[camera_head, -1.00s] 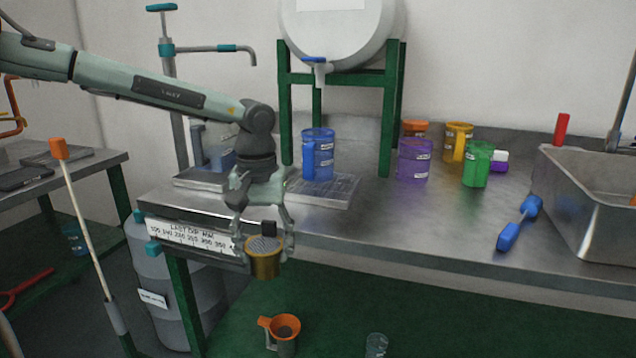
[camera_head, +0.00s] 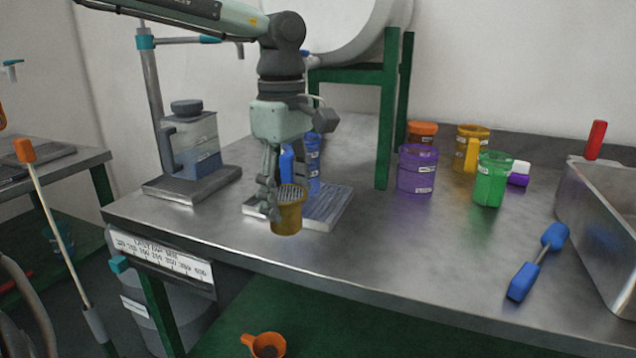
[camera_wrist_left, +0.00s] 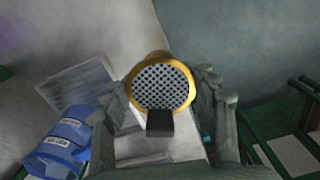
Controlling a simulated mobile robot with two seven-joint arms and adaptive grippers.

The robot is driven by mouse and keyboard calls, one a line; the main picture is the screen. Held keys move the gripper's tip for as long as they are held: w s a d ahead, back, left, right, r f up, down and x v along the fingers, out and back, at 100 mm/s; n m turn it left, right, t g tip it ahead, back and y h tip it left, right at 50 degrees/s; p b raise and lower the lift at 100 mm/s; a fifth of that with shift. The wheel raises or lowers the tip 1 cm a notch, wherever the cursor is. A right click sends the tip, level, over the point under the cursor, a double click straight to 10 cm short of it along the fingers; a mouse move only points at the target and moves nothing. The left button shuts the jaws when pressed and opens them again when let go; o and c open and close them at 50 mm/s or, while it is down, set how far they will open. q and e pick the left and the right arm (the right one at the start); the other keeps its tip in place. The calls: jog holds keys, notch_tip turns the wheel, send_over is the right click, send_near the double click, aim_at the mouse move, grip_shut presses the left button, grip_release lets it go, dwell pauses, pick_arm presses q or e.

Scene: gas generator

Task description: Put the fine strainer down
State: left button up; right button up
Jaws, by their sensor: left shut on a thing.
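The fine strainer is a small yellow cup with a perforated grey top and a dark tab. In the head view the strainer (camera_head: 287,216) is at the front of the steel workbench (camera_head: 400,255). My left gripper (camera_head: 272,205) points down and is shut on it. I cannot tell whether its bottom touches the bench. In the left wrist view the strainer (camera_wrist_left: 160,88) sits between the two fingers of the left gripper (camera_wrist_left: 165,115). My right gripper is not in view.
A blue jug (camera_head: 312,165) on a ribbed metal plate (camera_head: 325,212) stands just behind the strainer. Purple (camera_head: 417,172), green (camera_head: 492,180) and yellow (camera_head: 470,150) jugs stand further right. A blue-handled tool (camera_head: 538,262) lies near the sink (camera_head: 610,225). The bench's front middle is clear.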

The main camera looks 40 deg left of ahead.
pick_arm(q)
jog(key=w+a+p, duration=0.1)
jog(key=w, duration=0.4)
jog(key=w+a+p, duration=0.1)
jog(key=w, duration=0.4)
jog(key=w+a+p, duration=0.1)
jog(key=w, duration=0.4)
jog(key=shift+a, duration=0.3)
notch_tip(320, 180, down, 4)
jog(key=shift+s+r, duration=0.1)
jog(key=shift+r, duration=0.1)
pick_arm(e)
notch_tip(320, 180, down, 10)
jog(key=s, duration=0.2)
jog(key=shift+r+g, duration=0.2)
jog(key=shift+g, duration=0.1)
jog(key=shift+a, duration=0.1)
pick_arm(q)
jog(key=shift+f, duration=0.1)
jog(key=o, duration=1.2)
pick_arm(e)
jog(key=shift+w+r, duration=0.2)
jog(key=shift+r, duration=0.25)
